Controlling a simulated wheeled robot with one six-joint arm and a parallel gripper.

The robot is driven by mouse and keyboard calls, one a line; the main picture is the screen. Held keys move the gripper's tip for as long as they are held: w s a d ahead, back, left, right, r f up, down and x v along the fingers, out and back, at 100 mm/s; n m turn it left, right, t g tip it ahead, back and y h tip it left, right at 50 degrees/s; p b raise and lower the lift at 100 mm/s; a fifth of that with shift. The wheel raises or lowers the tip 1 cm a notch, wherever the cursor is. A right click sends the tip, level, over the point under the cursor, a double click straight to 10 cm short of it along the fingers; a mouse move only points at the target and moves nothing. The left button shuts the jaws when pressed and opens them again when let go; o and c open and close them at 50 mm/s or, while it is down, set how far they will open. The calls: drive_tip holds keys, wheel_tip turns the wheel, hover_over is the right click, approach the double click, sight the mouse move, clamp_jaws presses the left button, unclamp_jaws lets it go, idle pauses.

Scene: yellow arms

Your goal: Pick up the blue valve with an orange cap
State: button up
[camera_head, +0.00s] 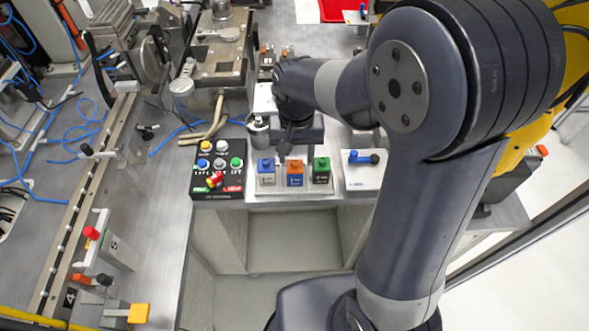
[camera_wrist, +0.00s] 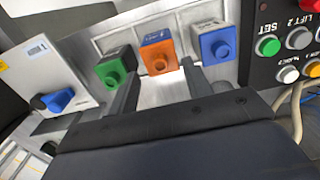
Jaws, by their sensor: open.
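I cannot pick out a blue valve with an orange cap for certain. A blue handle with a dark knob (camera_head: 362,157) lies on a white plate; it also shows at the left of the wrist view (camera_wrist: 56,100). I see no orange cap on it. A blue block (camera_head: 266,167), an orange block (camera_head: 295,173) and a green block (camera_head: 321,170) stand in a row. My gripper (camera_wrist: 158,92) is open and empty. Its fingers point toward the row, with the orange block (camera_wrist: 158,54) beyond the gap between them. Contact with the blocks cannot be told.
A black button panel (camera_head: 218,172) with a red emergency knob stands left of the row. A white plate (camera_wrist: 38,72) carries the blue handle. Machinery and a rail (camera_head: 85,205) fill the left side. Small orange-topped parts (camera_head: 275,52) stand behind my arm, too small to identify.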

sight(295, 169)
drive_tip(key=shift+s+a+f+p, duration=0.1)
drive_tip(key=shift+s+f+p, duration=0.05)
drive_tip(key=shift+f, duration=1.25)
drive_tip(key=shift+s+a+f+p, duration=0.1)
drive_tip(key=shift+s+f+p, duration=0.05)
drive_tip(key=shift+f, duration=1.2)
drive_tip(key=c, duration=0.8)
